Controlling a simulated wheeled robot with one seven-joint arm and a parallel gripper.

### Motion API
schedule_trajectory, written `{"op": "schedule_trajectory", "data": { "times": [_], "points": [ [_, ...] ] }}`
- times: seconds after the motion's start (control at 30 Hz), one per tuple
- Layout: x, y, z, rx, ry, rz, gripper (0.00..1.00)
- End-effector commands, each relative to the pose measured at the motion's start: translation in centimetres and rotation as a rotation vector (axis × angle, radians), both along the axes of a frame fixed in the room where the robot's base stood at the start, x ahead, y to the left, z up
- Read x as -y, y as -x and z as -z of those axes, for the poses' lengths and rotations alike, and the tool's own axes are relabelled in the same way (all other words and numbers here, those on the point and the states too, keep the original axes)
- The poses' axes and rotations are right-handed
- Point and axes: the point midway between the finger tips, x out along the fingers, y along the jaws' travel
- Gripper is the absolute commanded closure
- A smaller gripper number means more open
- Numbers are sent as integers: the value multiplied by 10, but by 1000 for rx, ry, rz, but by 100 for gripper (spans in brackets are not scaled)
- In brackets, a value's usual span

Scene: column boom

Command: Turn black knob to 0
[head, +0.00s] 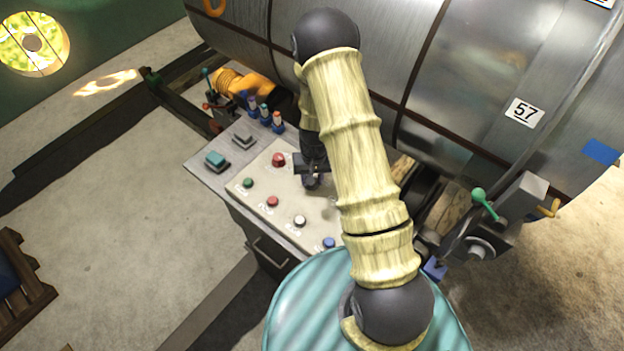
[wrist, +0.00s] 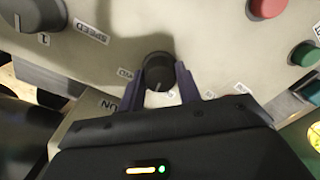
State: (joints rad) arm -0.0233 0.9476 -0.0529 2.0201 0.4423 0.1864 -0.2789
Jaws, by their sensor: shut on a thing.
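The black knob (wrist: 158,68) is on the pale control panel (wrist: 215,50) in the wrist view, with small labels around it. A short light pointer mark shows on its edge nearest my gripper; I cannot read the number it faces. My gripper (wrist: 160,79) has its two dark purple fingers on either side of the knob and is shut on it. In the head view my gripper (head: 312,181) is down at the panel (head: 262,172), right of the red button (head: 279,159). The knob cannot be made out there.
A larger dark knob (wrist: 37,14) labelled SPEED is at the wrist view's upper left. Red (wrist: 267,7) and green (wrist: 305,54) buttons are at the right. In the head view, blue-topped levers (head: 264,114) stand behind the panel, and a large metal drum (head: 480,80) is beyond.

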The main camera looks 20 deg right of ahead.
Motion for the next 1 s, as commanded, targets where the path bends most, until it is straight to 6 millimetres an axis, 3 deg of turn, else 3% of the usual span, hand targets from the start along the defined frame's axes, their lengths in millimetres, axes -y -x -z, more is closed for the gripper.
{"op": "schedule_trajectory", "data": {
  "times": [0.3,0.83,0.87,0.93,1.0],
  "points": [
    [0,0,0,1,1,165,89],
    [0,0,0,1,0,198,89],
    [0,0,0,1,0,198,61],
    [0,0,0,1,0,198,47],
    [0,0,0,1,0,198,45]
  ]
}}
